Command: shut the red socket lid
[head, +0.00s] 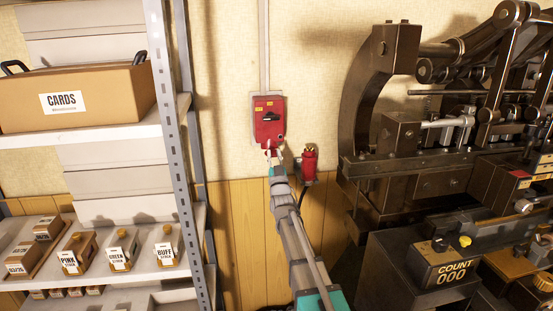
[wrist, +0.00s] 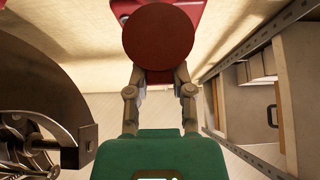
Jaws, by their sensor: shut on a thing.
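The lid faces the wrist camera and stands out in front of the box. My gripper (head: 272,155) is at the bottom of the box. In the wrist view, its fingers (wrist: 160,80) are shut on the lid's lower part. The socket opening and the fingertips' exact contact are hidden by the lid.
A red plug (head: 309,163) hangs on the wall just right of my gripper. A metal shelf rack (head: 178,130) with boxes stands to the left. A large dark press (head: 400,165) fills the right. Bare wall lies between the rack and the switch box.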

